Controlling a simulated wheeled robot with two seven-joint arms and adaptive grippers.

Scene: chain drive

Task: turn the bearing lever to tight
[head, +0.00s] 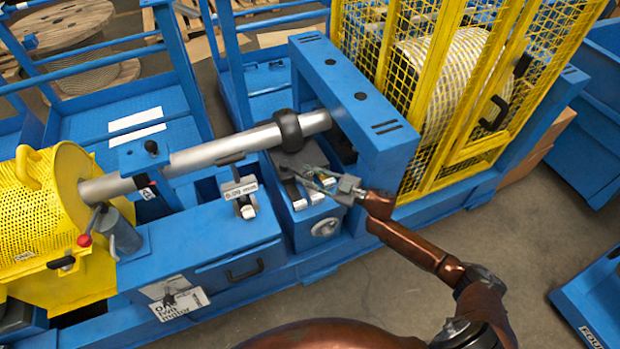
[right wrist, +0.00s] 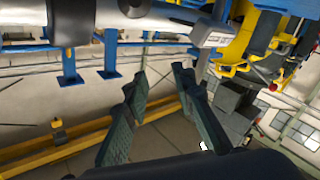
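My right gripper (head: 308,177) reaches in from the right in the head view, over the grey block and white-ended levers (head: 300,190) beside the blue frame. In the right wrist view its two dark fingers stand apart with nothing between them (right wrist: 160,78). I cannot tell whether it touches anything. A lever with a red knob (head: 85,240) stands at a grey cylinder by the yellow guard. A black-knobbed part (head: 151,147) sits on a blue plate by the shaft. Which one is the bearing lever, I cannot tell. My left gripper is not in view.
A silver shaft (head: 220,150) with a black collar (head: 288,130) runs from the yellow guard (head: 45,215) to the blue frame (head: 360,105). A yellow mesh cage (head: 450,100) stands at the back right. A small labelled box (head: 240,187) is below the shaft.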

